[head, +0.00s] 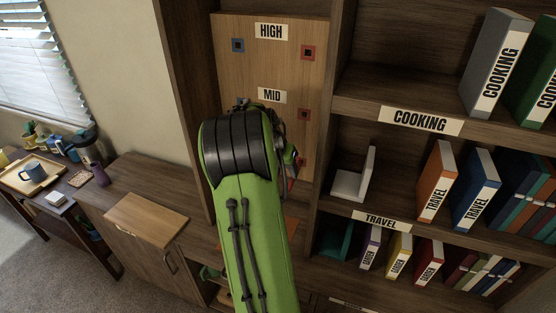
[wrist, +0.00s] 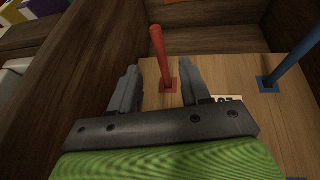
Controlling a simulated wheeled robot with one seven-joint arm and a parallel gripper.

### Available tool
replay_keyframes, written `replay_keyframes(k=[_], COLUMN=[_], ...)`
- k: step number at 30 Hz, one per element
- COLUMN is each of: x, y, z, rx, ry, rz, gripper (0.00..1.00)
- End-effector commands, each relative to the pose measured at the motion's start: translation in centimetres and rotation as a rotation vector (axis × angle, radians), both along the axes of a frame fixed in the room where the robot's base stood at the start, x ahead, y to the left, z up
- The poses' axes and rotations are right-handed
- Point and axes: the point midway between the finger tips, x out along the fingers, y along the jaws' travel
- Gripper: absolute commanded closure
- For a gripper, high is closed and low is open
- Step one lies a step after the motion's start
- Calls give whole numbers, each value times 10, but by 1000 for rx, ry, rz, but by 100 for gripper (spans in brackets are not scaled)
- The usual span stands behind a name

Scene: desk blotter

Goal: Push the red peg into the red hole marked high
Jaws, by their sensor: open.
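The red peg (wrist: 159,55) stands in a red-edged square hole of the wooden board in the wrist view. My gripper (wrist: 159,75) is open, one finger to each side of the peg, with gaps to it; I cannot tell how deep the peg sits between them. The wooden board (head: 270,67) bears a HIGH label (head: 271,31). To the right below this label is the red high hole (head: 308,52), which looks empty.
A blue peg (wrist: 290,66) stands to the right of my gripper. A blue hole (head: 237,45) is at the upper left of the board, and another red hole (head: 304,115) is by the MID label (head: 272,95). Bookshelves (head: 400,105) flank the board on the right.

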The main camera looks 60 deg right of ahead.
Motion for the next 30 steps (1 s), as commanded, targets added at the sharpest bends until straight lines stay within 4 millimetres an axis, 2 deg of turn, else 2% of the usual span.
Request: replay_keyframes(k=[1, 3, 7, 12, 18, 27, 30], x=[-2, -3, -4, -5, -5, -5, -5], y=[-4, -10, -19, -23, -23, -23, -23], z=[-13, -26, -44, -52, -52, -52, -52], rx=[3, 3, 0, 0, 0, 0, 0], ry=[3, 2, 2, 0, -1, 0, 0], rz=[-3, -2, -2, -1, -1, 0, 0], gripper=[53, 53, 53, 53, 53, 99, 100])
